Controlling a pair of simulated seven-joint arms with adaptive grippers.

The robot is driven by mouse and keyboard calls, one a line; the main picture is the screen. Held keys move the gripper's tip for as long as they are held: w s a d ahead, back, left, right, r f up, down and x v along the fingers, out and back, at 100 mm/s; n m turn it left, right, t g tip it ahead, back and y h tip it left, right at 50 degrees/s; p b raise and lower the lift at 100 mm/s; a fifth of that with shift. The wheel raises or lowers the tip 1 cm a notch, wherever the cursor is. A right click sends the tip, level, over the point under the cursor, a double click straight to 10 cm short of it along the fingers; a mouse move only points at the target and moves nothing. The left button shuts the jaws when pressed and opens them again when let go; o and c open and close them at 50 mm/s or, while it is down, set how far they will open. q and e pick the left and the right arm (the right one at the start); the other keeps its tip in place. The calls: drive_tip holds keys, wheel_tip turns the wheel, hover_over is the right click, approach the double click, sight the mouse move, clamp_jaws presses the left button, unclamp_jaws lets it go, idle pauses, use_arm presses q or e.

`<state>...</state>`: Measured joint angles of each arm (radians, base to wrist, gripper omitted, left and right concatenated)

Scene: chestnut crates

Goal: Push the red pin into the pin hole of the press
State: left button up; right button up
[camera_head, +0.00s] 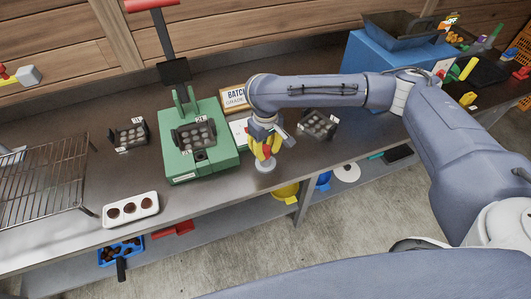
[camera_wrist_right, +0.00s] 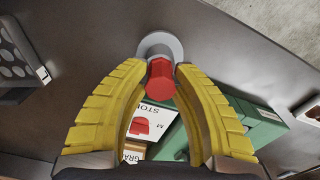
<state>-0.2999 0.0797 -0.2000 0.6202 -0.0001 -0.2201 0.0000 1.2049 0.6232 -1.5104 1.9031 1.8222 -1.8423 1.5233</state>
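The red pin (camera_wrist_right: 160,80) stands in a round grey holder (camera_wrist_right: 160,43) near the front edge of the bench, right of the press. My right gripper (camera_head: 266,150) reaches down over it, its yellow fingers on both sides. In the right wrist view the fingertips (camera_wrist_right: 162,67) close in against the pin's sides. The holder also shows in the head view (camera_head: 265,166). The green press (camera_head: 220,167) stands left of my gripper with a dark mould plate on top. A small dark hole (camera_head: 201,156) shows near its front. My left gripper is not in view.
A white tray with dark round pieces (camera_head: 131,209) and a wire rack (camera_head: 42,183) lie left of the press. Dark mould plates sit left (camera_head: 129,136) and right (camera_head: 318,124) of it. A batch sign (camera_head: 234,100) stands behind my gripper.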

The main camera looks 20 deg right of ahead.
clamp_jaws()
drive_tip(key=shift+r, duration=0.1)
wheel_tip(320, 180, up, 20)
idle(1.1)
